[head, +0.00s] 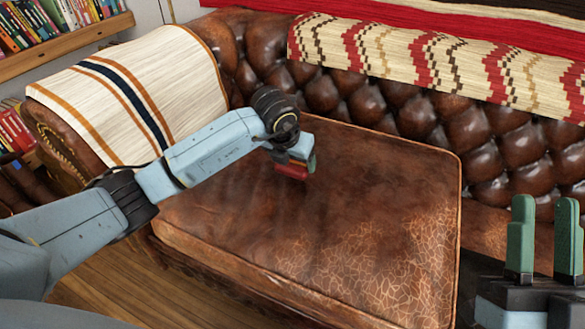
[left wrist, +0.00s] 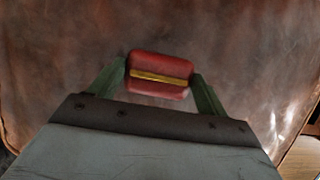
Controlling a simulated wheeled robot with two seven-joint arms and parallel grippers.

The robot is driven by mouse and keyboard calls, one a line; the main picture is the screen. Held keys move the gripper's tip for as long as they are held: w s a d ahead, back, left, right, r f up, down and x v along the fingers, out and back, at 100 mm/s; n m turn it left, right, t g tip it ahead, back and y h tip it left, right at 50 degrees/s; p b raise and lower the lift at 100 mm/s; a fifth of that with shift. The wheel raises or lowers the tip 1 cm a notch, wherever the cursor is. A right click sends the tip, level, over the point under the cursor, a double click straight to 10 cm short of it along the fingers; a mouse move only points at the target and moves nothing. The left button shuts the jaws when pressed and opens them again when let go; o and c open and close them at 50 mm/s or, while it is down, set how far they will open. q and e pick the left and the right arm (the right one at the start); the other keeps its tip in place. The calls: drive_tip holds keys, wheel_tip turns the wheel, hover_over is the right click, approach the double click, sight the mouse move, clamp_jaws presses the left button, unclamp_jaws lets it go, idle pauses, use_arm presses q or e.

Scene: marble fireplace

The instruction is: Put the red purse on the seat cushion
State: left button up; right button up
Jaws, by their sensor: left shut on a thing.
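The red purse (head: 291,171) is a small red item held by my left gripper (head: 302,164) over the back part of the brown leather seat cushion (head: 330,245). In the left wrist view the purse (left wrist: 158,66) shows a gold strip along its middle and sits between the two green fingers of the left gripper (left wrist: 160,80), which are shut on it. The purse is over or on the cushion; I cannot tell whether it touches the leather. My right gripper (head: 546,240) is at the lower right of the head view, with its green fingers apart and nothing between them.
The tufted leather backrest (head: 400,120) rises behind the cushion, with a patterned blanket (head: 440,60) over it. A striped cloth (head: 140,90) covers the armrest at left. A bookshelf (head: 60,45) stands at the upper left. The cushion's front and right are clear.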

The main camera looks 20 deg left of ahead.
use_arm(q)
wheel_tip(320, 180, down, 2)
drive_tip(key=shift+b, duration=0.3)
use_arm(e)
drive_tip(key=shift+s+d+r+t, duration=0.15)
drive_tip(key=shift+s+r+t, duration=0.15)
drive_tip(key=shift+s+t, duration=0.35)
use_arm(q)
drive_tip(key=o, duration=1)
drive_tip(key=shift+f, duration=0.1)
